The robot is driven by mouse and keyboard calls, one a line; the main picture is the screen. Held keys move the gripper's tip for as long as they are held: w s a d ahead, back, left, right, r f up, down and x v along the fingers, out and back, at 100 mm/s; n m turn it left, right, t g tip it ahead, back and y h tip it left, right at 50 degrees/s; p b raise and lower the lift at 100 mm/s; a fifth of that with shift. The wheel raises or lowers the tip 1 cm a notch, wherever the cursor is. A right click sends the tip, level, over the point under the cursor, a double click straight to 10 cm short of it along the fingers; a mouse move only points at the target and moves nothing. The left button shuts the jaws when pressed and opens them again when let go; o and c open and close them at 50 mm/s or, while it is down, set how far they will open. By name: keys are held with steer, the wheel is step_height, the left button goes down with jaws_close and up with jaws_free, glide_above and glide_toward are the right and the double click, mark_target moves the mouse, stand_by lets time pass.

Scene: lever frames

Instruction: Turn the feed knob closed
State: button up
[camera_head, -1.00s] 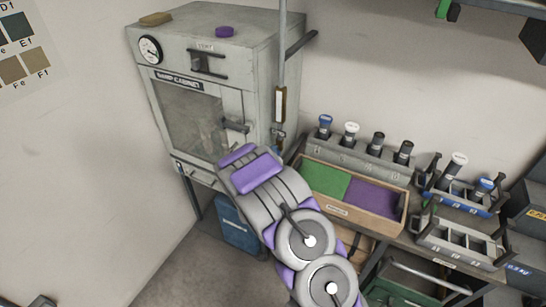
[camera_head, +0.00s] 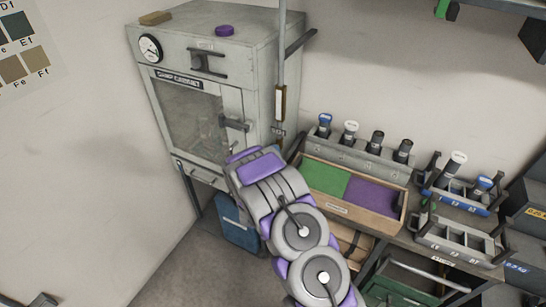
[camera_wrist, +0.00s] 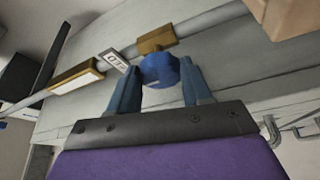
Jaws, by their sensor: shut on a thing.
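The blue feed knob (camera_wrist: 160,70) sits on a brass-coloured fitting (camera_wrist: 156,43) on a grey pipe in the wrist view. My gripper (camera_wrist: 161,80) has its two blue-grey fingers on either side of the knob and is shut on it. A small white tag (camera_wrist: 117,61) with dark letters, seemingly OFF, is beside the fitting. In the head view my arm hides the knob and my fingertips. The pipe (camera_head: 281,60) runs upright there along the right side of the grey damp cabinet (camera_head: 250,70).
A brass-framed white label (camera_wrist: 76,80) is on the pipe. The cabinet has a door handle (camera_head: 234,124) and a dial gauge (camera_head: 150,48).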

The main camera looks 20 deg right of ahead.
steer(key=shift+s+f, duration=0.15)
steer(key=shift+f, duration=0.25)
steer(key=o, duration=0.7)
steer(key=shift+o, duration=0.3)
steer(key=shift+r, duration=0.1)
steer(key=shift+r, duration=0.1)
steer(key=p+v, duration=0.2)
steer(key=v, duration=1.5)
steer(key=shift+a, duration=0.15)
